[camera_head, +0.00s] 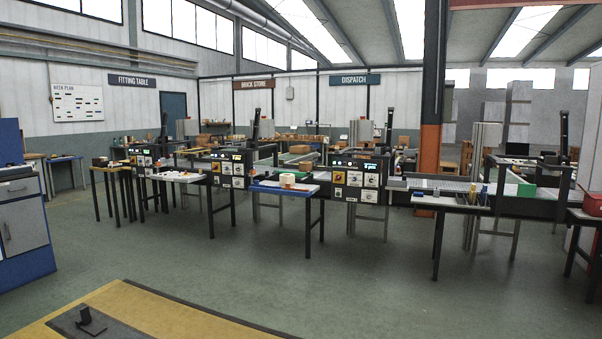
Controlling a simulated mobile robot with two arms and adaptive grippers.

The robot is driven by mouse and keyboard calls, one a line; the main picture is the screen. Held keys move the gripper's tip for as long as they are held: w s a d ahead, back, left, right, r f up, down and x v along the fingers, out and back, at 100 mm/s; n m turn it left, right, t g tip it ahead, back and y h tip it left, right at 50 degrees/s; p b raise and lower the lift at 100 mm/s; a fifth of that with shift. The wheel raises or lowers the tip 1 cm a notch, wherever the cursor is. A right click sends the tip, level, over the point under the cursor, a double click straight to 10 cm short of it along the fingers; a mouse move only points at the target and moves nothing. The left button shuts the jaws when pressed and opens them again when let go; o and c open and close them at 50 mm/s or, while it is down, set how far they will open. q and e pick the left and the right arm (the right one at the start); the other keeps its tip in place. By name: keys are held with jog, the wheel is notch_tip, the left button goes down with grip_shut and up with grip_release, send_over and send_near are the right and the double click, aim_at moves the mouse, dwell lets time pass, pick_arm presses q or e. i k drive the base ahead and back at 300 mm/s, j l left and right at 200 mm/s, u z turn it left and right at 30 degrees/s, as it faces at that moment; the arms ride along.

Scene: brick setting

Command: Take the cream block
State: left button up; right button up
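A small cream block (287,179) sits on the blue-topped table (262,187) near the middle of the view, some way off across the floor. Something orange shows close by it, too small to make out. Pale pieces (180,176) lie on a light surface further left, and their exact shape and colour cannot be told. Neither of my grippers is in view.
A row of benches with control boxes (357,177) runs across the room. Open green floor (300,270) lies before it. A blue-grey cabinet (22,212) stands at left.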

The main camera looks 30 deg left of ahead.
aim_at(285, 178)
jog(key=i+j+u, duration=0.45)
jog(key=j, duration=0.15)
jog(key=i+j+u, duration=0.85)
jog(key=i+u, duration=0.45)
jog(key=i, duration=0.15)
jog(key=i+z, duration=0.25)
jog(key=i, duration=0.2)
jog(key=i+z, duration=0.2)
jog(key=i, duration=0.25)
jog(key=i+j+z, duration=0.25)
jog(key=i, duration=0.15)
jog(key=i+j+z, duration=0.2)
jog(key=i, duration=0.25)
jog(key=i+l+z, duration=0.25)
jog(key=i, duration=0.75)
jog(key=i+z, duration=0.25)
jog(key=i, duration=0.7)
